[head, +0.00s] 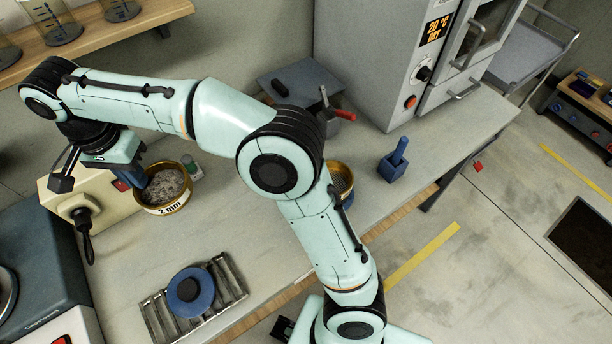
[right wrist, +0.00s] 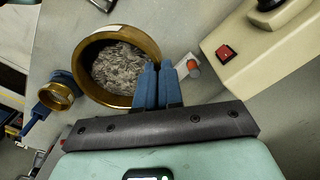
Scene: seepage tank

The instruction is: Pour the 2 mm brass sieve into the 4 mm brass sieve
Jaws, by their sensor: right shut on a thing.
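The 2 mm brass sieve (head: 166,209), labelled "2 mm", holds grey grains. It stands level at the left of the bench in the head view, and it fills the upper left of the right wrist view (right wrist: 88,91). My right gripper (head: 137,176) is shut on its rim, with both blue fingers (right wrist: 158,84) at the wall. I cannot tell whether it touches the bench. A second brass sieve (head: 341,180), its label not visible, is partly hidden behind my right arm; a smaller brass ring in the right wrist view (right wrist: 62,96) appears to be it. My left gripper is not seen.
A metal rack (head: 232,283) bears a blue round piece (head: 190,290).

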